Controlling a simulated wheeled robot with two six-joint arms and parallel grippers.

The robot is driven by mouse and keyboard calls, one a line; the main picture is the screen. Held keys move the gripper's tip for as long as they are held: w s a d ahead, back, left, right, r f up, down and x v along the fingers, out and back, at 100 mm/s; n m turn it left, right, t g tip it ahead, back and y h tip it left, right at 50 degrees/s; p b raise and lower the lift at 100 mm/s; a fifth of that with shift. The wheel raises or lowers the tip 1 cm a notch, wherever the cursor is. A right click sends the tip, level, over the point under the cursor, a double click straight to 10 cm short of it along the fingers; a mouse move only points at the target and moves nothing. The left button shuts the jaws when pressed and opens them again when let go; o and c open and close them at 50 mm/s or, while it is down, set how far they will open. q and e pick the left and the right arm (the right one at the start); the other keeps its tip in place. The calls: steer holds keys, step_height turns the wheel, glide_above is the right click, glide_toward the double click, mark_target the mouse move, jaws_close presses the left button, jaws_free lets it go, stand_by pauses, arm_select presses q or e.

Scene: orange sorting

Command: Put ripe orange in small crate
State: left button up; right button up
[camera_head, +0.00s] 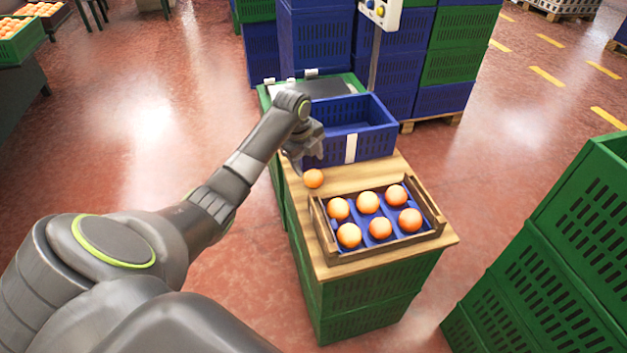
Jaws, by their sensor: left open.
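A single orange (313,178) lies on the wooden board, left of and behind the small crate. The small wooden crate (391,246) has a blue liner and holds several oranges, some paler and some deeper orange. My left gripper (306,163) is open and points down just behind the loose orange, in front of the blue crate; its fingertips are small and partly hidden. I see nothing between its fingers. My right gripper is not in view.
A blue crate (378,143) with a white label stands behind the small crate. The wooden board (385,176) rests on green crates (375,290). Stacked green crates (560,270) stand at the right. Tall blue and green stacks stand at the back.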

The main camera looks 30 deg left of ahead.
mark_target(312, 173)
arm_select(q)
steer(key=shift+x, duration=1.05)
steer(key=b+x, duration=0.1)
steer(key=x, duration=0.3)
steer(key=shift+s+d+f, duration=0.15)
steer(key=shift+f, duration=0.1)
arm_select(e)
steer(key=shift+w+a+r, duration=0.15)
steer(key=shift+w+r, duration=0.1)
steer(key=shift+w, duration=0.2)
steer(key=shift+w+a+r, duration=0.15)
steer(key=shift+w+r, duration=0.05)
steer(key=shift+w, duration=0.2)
arm_select(q)
steer(key=shift+r, duration=0.1)
steer(key=c, duration=0.9)
